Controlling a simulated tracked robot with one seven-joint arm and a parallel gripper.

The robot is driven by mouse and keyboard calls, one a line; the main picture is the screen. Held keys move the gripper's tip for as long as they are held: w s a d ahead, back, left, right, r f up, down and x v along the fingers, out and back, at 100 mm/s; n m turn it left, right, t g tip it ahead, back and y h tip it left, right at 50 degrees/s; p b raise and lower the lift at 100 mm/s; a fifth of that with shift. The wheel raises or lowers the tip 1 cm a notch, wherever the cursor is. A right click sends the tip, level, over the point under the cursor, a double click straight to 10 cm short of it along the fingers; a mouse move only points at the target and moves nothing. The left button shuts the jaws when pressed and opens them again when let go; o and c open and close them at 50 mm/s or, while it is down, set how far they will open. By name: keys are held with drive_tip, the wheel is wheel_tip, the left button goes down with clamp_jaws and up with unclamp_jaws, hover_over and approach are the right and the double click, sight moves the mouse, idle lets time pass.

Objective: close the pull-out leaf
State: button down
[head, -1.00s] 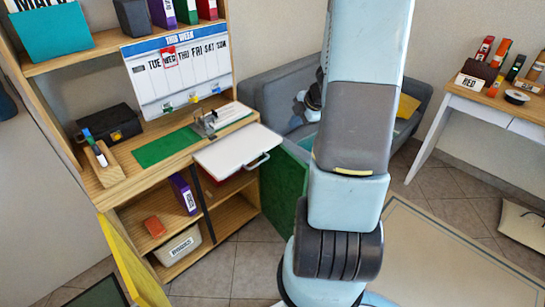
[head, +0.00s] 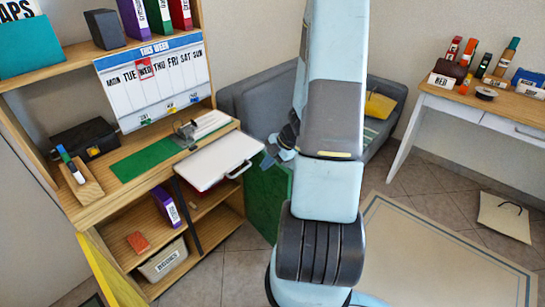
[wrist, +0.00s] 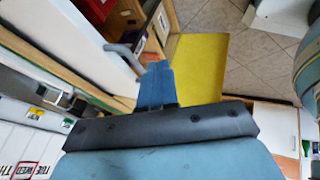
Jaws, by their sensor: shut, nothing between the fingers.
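The pull-out leaf (head: 215,160) is a white panel standing out from the desk front of the wooden shelf unit, with a grey bar handle (head: 239,170) on its outer edge. My gripper (head: 268,158) is just right of the leaf's outer edge in the head view, partly hidden behind my arm. In the wrist view my gripper's blue fingers (wrist: 158,78) are shut and empty. There the white leaf (wrist: 65,28) fills the upper left, and its handle (wrist: 126,55) lies beside the fingers. I cannot tell whether they touch.
A hole punch (head: 187,131) and a green mat (head: 147,160) are on the desk behind the leaf. A green panel (head: 266,200) stands below and right of the leaf. A grey sofa (head: 245,100) is behind my arm. The tiled floor (head: 225,270) in front is clear.

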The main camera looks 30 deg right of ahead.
drive_tip(key=shift+w+a+f, duration=0.35)
drive_tip(key=shift+w+f, duration=0.1)
drive_tip(key=shift+w, duration=0.3)
drive_tip(key=shift+w+a+f, duration=0.3)
drive_tip(key=shift+w+f, duration=0.15)
drive_tip(key=shift+w, duration=0.3)
drive_tip(key=shift+w+a+f, duration=0.35)
drive_tip(key=shift+w+f, duration=0.1)
drive_tip(key=shift+w, duration=0.3)
drive_tip(key=shift+a, duration=0.1)
drive_tip(key=shift+w, duration=0.1)
